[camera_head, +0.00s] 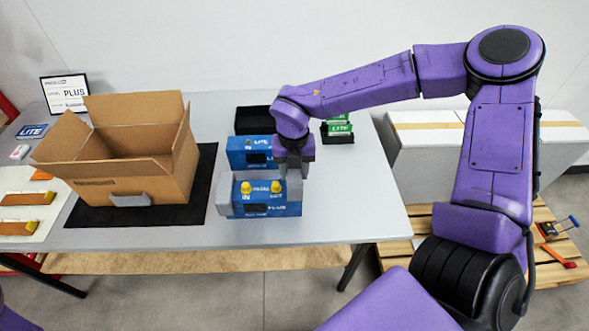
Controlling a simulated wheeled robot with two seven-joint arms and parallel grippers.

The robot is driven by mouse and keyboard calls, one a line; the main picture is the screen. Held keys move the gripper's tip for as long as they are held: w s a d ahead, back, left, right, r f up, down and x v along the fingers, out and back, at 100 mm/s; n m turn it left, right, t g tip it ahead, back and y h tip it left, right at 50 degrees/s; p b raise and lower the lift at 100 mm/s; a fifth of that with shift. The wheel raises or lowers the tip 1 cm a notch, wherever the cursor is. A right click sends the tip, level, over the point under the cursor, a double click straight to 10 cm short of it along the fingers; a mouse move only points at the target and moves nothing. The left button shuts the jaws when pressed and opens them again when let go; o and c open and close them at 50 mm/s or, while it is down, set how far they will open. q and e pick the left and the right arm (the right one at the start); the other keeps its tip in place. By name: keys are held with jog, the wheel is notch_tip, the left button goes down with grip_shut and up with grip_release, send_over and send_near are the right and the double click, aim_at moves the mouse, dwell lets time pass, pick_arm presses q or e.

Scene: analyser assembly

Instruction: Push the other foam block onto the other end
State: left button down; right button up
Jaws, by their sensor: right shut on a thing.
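A blue analyser (265,207) marked PLUS, with two yellow caps on top, lies near the front edge of the table. One grey foam block (225,200) sits at its left end. The other grey foam block (294,190) is at its right end, partly hidden under my right gripper (290,174). My right gripper points down and is shut on this block. I cannot tell how far the block is seated on the analyser. My left gripper is not in view.
An open cardboard box (130,155) stands on a black mat (203,180) to the left. A second blue analyser (243,152) marked LITE and a black tray (255,119) are behind. A black bin (337,136) holds green packs. The table's right part is clear.

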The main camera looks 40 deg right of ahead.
dwell(0.3)
dwell(0.4)
jog(key=shift+s+r, duration=0.15)
jog(key=shift+s, duration=0.05)
jog(key=shift+f+b, duration=1.45)
jog(key=shift+f, duration=0.85)
dwell(2.1)
jog(key=o, duration=1.1)
jog(key=shift+s, duration=0.15)
